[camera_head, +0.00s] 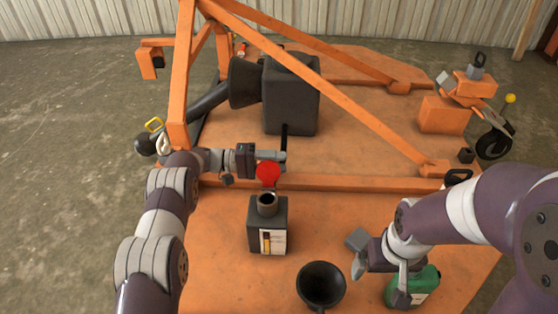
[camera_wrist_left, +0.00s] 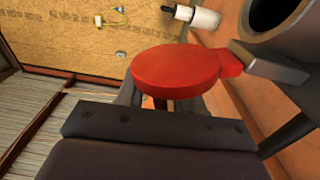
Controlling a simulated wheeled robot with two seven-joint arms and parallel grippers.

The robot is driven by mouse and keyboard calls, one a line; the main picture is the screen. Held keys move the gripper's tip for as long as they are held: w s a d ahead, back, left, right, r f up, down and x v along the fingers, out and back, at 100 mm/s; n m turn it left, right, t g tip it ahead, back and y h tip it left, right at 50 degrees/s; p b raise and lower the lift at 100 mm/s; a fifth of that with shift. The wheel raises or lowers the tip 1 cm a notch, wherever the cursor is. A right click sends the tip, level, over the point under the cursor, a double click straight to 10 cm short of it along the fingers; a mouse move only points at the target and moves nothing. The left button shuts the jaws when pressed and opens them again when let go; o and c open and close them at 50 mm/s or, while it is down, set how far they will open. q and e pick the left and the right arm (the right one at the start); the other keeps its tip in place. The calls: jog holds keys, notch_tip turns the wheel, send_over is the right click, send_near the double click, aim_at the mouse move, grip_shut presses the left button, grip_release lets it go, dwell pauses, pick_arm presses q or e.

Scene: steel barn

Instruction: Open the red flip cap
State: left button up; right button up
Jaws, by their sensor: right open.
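The red flip cap (camera_head: 268,172) stands raised at the back of the filler neck (camera_head: 267,198) on a dark grey can (camera_head: 257,237) with a pale label. The neck's dark mouth is uncovered. In the left wrist view the red cap (camera_wrist_left: 178,78) joins the neck by a grey hinge tab (camera_wrist_left: 268,65). My left gripper (camera_head: 277,160) is right behind the cap, close to it; its fingers are mostly hidden, so I cannot tell their opening or contact. My right gripper (camera_head: 381,277) is open, beside and partly over a green can (camera_head: 424,283).
A black funnel (camera_head: 321,284) stands in front, right of the grey can. The orange deck (camera_head: 215,245) has a diagonal orange brace (camera_head: 335,95) and a large dark box (camera_head: 291,97) behind the left gripper. The deck left of the grey can is clear.

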pick_arm(q)
notch_tip(320, 180, up, 4)
jog(key=p, duration=0.3)
jog(key=shift+r, duration=0.25)
jog(key=s+d+r+p, duration=0.5)
jog(key=d+r+p, duration=0.1)
jog(key=d, duration=0.4)
jog(key=shift+s+d+r, duration=0.15)
jog(key=shift+d+r, duration=0.05)
